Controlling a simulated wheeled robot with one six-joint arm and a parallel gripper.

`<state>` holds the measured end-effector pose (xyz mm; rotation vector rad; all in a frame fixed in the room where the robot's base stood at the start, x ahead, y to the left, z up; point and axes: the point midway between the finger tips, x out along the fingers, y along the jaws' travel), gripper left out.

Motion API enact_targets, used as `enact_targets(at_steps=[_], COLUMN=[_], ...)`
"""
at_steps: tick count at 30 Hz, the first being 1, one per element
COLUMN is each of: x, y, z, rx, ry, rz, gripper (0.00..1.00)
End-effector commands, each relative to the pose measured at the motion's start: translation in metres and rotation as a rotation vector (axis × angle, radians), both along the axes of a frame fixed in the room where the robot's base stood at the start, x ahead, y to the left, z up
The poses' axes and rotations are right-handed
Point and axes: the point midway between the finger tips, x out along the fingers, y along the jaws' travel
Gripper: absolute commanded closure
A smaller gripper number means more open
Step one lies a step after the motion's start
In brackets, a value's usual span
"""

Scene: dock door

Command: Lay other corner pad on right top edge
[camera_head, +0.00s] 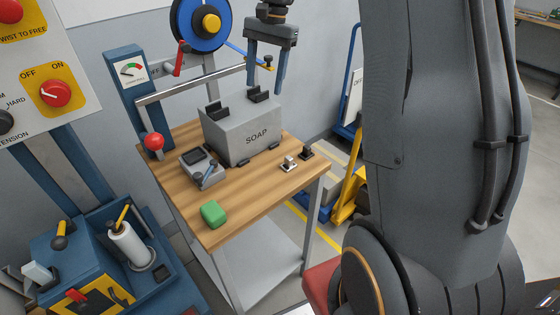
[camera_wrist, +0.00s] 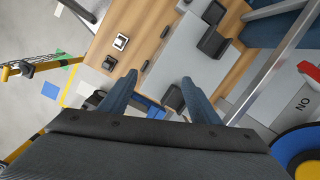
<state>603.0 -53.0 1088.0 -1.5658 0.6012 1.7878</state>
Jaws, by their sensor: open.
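The other black corner pad (camera_head: 258,94) sits at the right top edge. My gripper (camera_head: 266,88) is open above the right end of the box, its fingers pointing down, apart from the left pad. In the wrist view, the box top (camera_wrist: 192,65) is pale grey, the left pad (camera_wrist: 214,42) lies beyond the fingers, and a dark pad (camera_wrist: 173,98) shows between them. Contact with the fingers cannot be told.
A metal rail (camera_head: 190,83) runs behind the box, below a blue reel (camera_head: 203,22).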

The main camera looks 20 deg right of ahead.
Motion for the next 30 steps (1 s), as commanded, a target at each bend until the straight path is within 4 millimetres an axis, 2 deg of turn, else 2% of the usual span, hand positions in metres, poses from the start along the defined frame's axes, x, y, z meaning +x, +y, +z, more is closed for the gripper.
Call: enact_targets(at_steps=[1,9,12,15,18,20,30], x=[-0.024,-0.146,-0.186,-0.213,-0.229,-0.232,-0.233], y=[0.009,0.040,0.047,0.051,0.054,0.054,0.054], z=[-0.009,-0.063,-0.078,-0.088,-0.094,-0.095,-0.096], rx=[-0.024,-0.144,-0.175,-0.194,-0.204,-0.207,-0.207], ry=[-0.022,-0.159,-0.196,-0.222,-0.236,-0.241,-0.241], rz=[0.076,0.517,0.653,0.751,0.804,0.818,0.821], gripper=[0.43,0.43,0.43,0.43,0.43,0.43,0.43])
